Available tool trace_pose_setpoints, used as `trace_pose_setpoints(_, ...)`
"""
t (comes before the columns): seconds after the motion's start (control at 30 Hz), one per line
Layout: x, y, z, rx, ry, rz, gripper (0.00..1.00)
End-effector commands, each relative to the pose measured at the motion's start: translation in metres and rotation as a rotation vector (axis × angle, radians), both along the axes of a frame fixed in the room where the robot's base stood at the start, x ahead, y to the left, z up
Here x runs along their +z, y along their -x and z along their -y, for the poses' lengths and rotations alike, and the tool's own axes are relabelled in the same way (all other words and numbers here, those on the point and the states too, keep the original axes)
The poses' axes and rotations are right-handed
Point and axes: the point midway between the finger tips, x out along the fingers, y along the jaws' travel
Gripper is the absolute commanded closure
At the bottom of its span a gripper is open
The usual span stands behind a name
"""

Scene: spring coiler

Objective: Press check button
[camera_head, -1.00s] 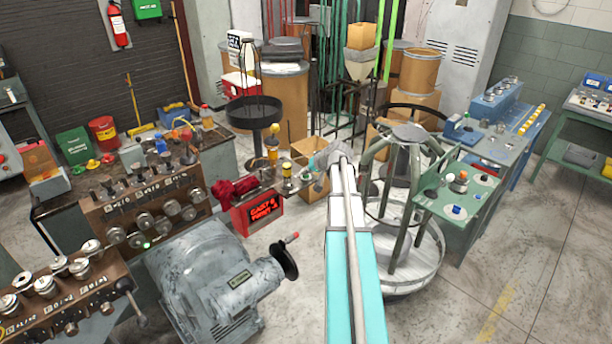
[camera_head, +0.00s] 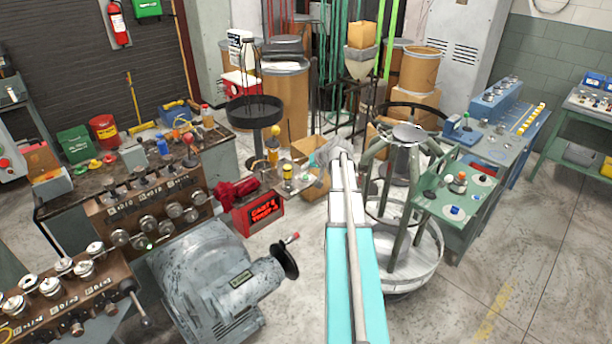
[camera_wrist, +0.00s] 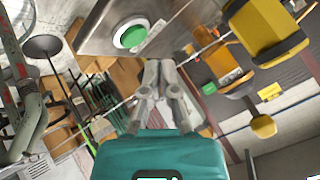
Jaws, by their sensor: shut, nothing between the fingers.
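A green button (camera_wrist: 131,37) in a pale ring is set in a grey metal plate (camera_wrist: 100,25) at the top of the wrist view. I take it to be the check button; the frames show no readable label on it. My gripper (camera_wrist: 160,66) is shut and empty, its fingertips below and right of the button in that view, with a visible gap. In the head view my gripper (camera_head: 328,152) is beside a small panel (camera_head: 299,183) carrying yellow parts. The button is too small to make out surely there.
Yellow parts (camera_wrist: 265,30) stand right of my fingers in the wrist view. In the head view, a red display box (camera_head: 263,212) is left of the arm, a grey motor (camera_head: 215,280) lower left, and a round framed stand (camera_head: 410,265) close on the right.

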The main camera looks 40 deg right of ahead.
Motion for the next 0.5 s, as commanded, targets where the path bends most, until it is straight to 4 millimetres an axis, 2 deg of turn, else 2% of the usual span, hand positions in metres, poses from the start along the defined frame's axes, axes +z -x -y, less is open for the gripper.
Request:
trace_pose_setpoints(0.03, 0.008, 0.000, 0.000, 0.000, 0.000, 0.000, 1.00)
trace_pose_setpoints(0.5, 0.038, 0.000, 0.000, 0.000, 0.000, 0.000, 1.00)
